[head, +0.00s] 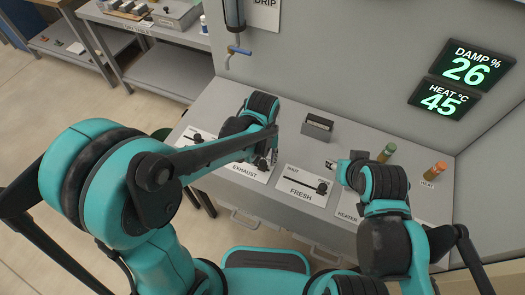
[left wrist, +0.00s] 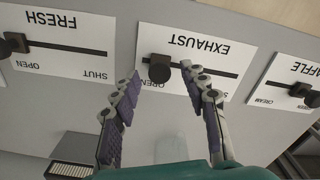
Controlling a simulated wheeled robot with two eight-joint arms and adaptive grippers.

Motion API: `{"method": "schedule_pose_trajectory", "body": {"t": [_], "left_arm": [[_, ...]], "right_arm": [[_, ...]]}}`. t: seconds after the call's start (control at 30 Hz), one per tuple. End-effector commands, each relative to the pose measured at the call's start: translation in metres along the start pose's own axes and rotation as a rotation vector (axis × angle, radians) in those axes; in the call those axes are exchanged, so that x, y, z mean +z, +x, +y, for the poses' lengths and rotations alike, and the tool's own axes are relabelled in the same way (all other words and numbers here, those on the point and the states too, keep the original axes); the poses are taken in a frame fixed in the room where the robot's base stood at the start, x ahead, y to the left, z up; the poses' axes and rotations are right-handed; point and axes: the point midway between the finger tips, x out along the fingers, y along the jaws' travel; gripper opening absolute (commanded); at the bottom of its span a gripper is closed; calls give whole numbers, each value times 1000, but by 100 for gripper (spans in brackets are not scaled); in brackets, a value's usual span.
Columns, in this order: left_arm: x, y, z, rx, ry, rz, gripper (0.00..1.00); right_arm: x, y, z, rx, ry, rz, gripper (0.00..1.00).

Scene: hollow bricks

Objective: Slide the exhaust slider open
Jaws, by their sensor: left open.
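The EXHAUST panel (left wrist: 205,55) is a white label with a dark slot and a black slider knob (left wrist: 159,68). The picture is upside down in the left wrist view. The knob stands near the left end of the slot there, by the OPEN marking; the other marking is partly hidden by a finger. My left gripper (left wrist: 162,74) is open, with its fingertips on either side of the knob; contact cannot be told. In the head view my left gripper (head: 267,160) is over the EXHAUST panel (head: 246,173).
The FRESH panel (head: 303,185) is beside EXHAUST, with its knob (head: 322,187) toward OPEN. A BAFFLE panel (left wrist: 292,90) lies on the other side. Wall displays read damp 26 and heat 45.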

Motion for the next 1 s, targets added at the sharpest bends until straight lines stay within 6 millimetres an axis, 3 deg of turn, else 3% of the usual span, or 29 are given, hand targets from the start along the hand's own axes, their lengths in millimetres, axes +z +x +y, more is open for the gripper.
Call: {"method": "schedule_pose_trajectory", "body": {"t": [0.5,0.7,1.0], "left_arm": [[0,-98,0,0,0,0,44],[0,-112,0,0,0,0,44],[0,-113,0,0,0,0,44]], "right_arm": [[0,0,0,0,0,0,40],[0,0,0,0,0,0,40],[0,0,0,0,0,0,40]]}}
